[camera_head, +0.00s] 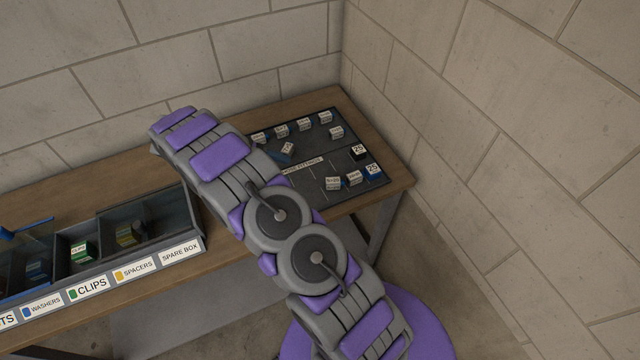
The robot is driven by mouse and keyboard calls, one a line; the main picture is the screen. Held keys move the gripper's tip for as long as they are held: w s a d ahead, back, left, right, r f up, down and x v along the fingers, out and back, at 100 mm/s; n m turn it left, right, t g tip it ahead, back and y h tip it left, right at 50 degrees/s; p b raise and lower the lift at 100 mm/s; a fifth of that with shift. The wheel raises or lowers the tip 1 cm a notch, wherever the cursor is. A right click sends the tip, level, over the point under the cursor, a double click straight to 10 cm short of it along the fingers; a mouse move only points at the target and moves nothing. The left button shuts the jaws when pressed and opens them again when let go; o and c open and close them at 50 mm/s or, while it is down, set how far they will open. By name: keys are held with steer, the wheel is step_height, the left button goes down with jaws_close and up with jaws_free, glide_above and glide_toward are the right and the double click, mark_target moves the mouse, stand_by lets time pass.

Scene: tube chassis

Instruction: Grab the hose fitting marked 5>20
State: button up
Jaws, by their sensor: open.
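The hose fittings are small labelled blocks on a dark tray (318,180) marked as a fittings tray, on the wooden bench at the back right. A back row holds several white-labelled fittings (304,124). One tilted fitting (288,148) lies apart, near my arm. The labels are too small to read surely, so I cannot tell which is 5>20. My arm crosses left of the tray, and my gripper is not visible.
An open compartment box (150,262) stands at the left of the bench, labelled washers, clips, spacers and spare box. The spare compartment looks mostly empty. Block walls rise behind and right of the bench. My arm covers the tray's left edge.

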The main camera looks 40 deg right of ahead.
steer(key=shift+w+a+f+h, duration=0.3)
steer(key=shift+w+a+f, duration=0.2)
steer(key=shift+a+f, duration=0.25)
steer(key=shift+f+n, duration=0.15)
steer(key=shift+n, duration=0.15)
steer(key=b, duration=0.2)
glide_toward(328, 180)
steer(key=x, duration=0.4)
steer(key=shift+s, duration=0.15)
steer(key=shift+s+d+f, duration=0.35)
steer(key=shift+s+d, duration=0.05)
steer(key=shift+s, duration=0.1)
steer(key=x, duration=0.2)
steer(key=b+x, duration=0.1)
steer(key=x, duration=0.2)
steer(key=shift+w+d+f+b, duration=0.1)
steer(key=shift+d+f+b, duration=0.05)
steer(key=shift+d+b, duration=0.2)
steer(key=shift+a, duration=0.2)
steer(key=shift+c, duration=1.3)
steer(key=c, duration=0.8)
steer(key=shift+d, duration=0.1)
